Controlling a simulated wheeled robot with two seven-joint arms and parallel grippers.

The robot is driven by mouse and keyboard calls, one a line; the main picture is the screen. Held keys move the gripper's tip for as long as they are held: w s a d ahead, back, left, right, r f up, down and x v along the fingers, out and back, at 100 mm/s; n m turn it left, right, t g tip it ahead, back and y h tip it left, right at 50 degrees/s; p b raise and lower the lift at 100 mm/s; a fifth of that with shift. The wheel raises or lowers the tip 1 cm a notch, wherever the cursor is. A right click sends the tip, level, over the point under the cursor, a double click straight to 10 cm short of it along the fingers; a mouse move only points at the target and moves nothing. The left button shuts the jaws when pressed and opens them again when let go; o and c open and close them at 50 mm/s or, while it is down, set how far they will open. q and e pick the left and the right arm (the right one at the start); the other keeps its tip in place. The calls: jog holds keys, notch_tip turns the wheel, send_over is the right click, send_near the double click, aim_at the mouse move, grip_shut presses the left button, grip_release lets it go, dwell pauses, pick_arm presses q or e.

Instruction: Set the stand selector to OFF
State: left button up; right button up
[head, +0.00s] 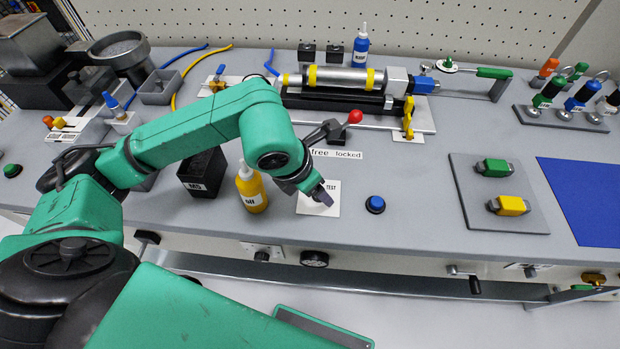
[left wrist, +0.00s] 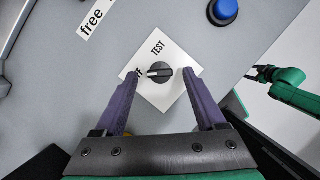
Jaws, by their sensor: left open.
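The stand selector is a dark round knob (left wrist: 160,72) with a bar grip, on a white plate (left wrist: 172,97) that also shows in the head view (head: 331,190). The plate is marked TEST, and a second label at its left is partly hidden by a finger. The bar lies roughly across the picture in the left wrist view, with pale marks near its ends; I cannot tell which end is the pointer. My left gripper (left wrist: 162,76), also in the head view (head: 322,195), is open, with its fingers either side of the knob. In the head view it hides the knob.
A blue button (head: 375,204) lies right of the plate. A yellow bottle (head: 251,190) and a black bin (head: 203,174) stand left of it. A lever with a red ball (head: 354,117) rises behind, near the free/locked label (head: 336,154). The bench's front edge is close.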

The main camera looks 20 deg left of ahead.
pick_arm(q)
jog(key=v, duration=1.4)
jog(key=shift+s+a, duration=0.1)
